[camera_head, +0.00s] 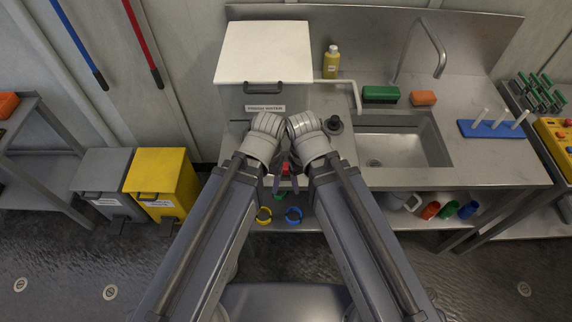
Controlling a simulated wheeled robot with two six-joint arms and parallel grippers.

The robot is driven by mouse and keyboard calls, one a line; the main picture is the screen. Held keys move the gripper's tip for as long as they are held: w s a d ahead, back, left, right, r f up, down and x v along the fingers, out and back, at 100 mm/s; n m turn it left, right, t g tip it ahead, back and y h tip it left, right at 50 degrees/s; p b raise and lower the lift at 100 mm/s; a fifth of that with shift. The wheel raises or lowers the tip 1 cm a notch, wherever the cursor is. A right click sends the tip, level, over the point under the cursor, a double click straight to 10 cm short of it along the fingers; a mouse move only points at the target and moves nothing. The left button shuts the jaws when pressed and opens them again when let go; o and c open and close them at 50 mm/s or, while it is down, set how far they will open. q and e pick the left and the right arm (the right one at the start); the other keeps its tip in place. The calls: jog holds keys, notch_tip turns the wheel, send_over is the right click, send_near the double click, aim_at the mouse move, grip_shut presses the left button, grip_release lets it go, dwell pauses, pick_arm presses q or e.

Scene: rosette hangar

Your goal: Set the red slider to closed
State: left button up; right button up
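A small red part (286,169) shows in the narrow gap between my two forearms, at the front of the counter below the white-lidded box. It may be the red slider, but most of it and its surroundings are hidden, so I cannot tell its position. My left gripper (276,183) seems to be the small dark shape just left of the red part, and my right gripper (296,182) the one just right of it. Both are mostly hidden by my arms. I cannot tell whether their fingers are open or touch anything.
A water box (262,52) stands on the steel counter, with a sink (405,140) to the right. A yellow bottle (331,62), green block (381,94) and orange block (423,98) sit behind. Grey (103,170) and yellow (163,170) bins stand left.

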aim_at(287, 166)
jog(key=w+a+n, duration=0.1)
jog(key=w+n, duration=0.2)
jog(key=n, duration=0.1)
jog(key=w+a+n, duration=0.2)
jog(key=w+n, duration=0.1)
jog(key=n, duration=0.1)
jog(key=w+a+n+y, duration=0.1)
jog(key=w+a+n, duration=0.1)
jog(key=w+n, duration=0.2)
jog(key=shift+r, duration=0.15)
jog(key=shift+w+a+n, duration=0.4)
jog(key=shift+w+n, duration=0.25)
jog(key=shift+n, duration=0.45)
notch_tip(287, 166, down, 8)
jog(key=b, duration=0.7)
jog(key=shift+r, duration=0.1)
jog(key=shift+c, duration=0.4)
grip_shut()
